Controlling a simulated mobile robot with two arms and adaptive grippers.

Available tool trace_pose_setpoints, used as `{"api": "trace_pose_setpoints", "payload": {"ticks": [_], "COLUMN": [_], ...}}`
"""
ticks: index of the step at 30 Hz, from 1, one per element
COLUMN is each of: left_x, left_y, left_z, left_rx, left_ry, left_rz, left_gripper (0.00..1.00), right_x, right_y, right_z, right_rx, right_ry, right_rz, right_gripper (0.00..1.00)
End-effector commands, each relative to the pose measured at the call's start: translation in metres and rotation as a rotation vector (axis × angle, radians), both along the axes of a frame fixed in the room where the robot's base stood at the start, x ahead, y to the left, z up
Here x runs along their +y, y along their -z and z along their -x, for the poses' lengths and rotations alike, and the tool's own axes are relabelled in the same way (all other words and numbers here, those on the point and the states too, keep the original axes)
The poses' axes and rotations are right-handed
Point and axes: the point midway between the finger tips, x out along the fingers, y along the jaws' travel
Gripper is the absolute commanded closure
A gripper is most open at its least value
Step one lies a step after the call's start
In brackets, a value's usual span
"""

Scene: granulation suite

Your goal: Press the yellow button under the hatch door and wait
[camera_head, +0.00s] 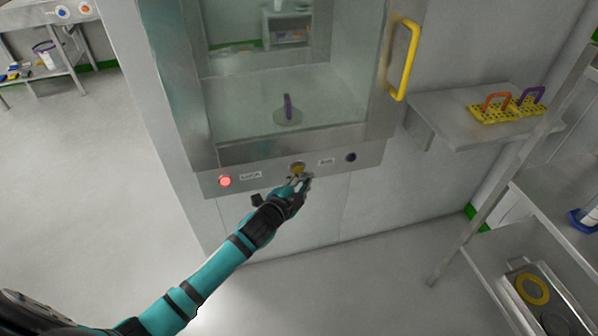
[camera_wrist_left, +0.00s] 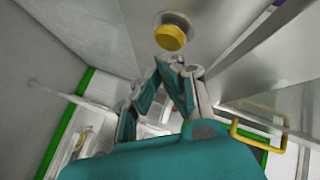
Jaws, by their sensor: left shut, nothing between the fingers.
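The hatch door (camera_head: 290,100) is a glass pane in a metal frame with a yellow handle (camera_head: 405,60) on its right side. It looks closed. The yellow button (camera_head: 298,167) sits in the middle of the panel below the door. In the left wrist view the yellow button (camera_wrist_left: 170,38) stands out from its round mount, just beyond the fingertips. My left gripper (camera_head: 301,180) is shut and empty, its tips right at the lower edge of the button. I cannot tell whether they touch it. The fingers also show in the left wrist view (camera_wrist_left: 180,68). My right gripper is not in view.
A lit red button (camera_head: 225,181) is left on the same panel, and a dark round fitting (camera_head: 351,157) is right. A wall shelf (camera_head: 450,115) at right holds yellow racks (camera_head: 490,113).

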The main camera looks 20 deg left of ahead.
Motion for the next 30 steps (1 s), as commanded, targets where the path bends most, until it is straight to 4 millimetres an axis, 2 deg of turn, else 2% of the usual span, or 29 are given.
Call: {"api": "trace_pose_setpoints", "payload": {"ticks": [20,30], "left_x": [0.0,0.0047], "left_y": [0.0001,-0.0005], "left_z": [0.0,-0.0071], "left_rx": [0.0,0.0], "left_ry": [0.0,0.0], "left_rz": [0.0,0.001], "left_gripper": [1.0,1.0], "right_x": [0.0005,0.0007], "right_y": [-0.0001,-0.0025], "right_z": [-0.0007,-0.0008], "right_rx": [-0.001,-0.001], "right_ry": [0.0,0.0], "right_rz": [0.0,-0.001], "right_gripper": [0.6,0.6]}}
